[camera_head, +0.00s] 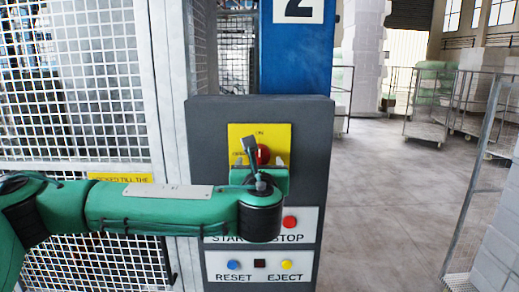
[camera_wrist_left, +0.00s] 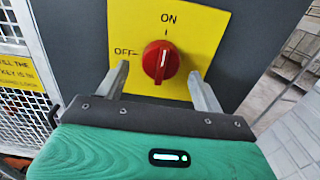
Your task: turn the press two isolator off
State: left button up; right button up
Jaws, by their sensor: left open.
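The press two isolator is a red rotary knob (camera_head: 263,154) on a yellow plate (camera_head: 280,134) on the dark grey control box. In the left wrist view the knob (camera_wrist_left: 161,61) has a white mark pointing up towards ON, while OFF is to its left on the yellow plate (camera_wrist_left: 205,25). My left gripper (camera_head: 260,161) is open in front of the plate. In the left wrist view its fingers (camera_wrist_left: 159,72) stand on either side of the knob, with gaps to it. My left wrist partly hides the panel below. My right gripper is not in view.
The grey control box (camera_head: 318,150) stands below a blue post (camera_head: 295,55) marked 2. Red STOP (camera_head: 290,222), blue RESET (camera_head: 233,265) and yellow EJECT (camera_head: 286,264) buttons lie below. A mesh guard (camera_head: 75,90) is left. Open floor (camera_head: 400,200) and mesh carts (camera_head: 425,115) are right.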

pick_arm(q)
jog(key=shift+w+p, duration=0.4)
jog(key=shift+w, duration=0.8)
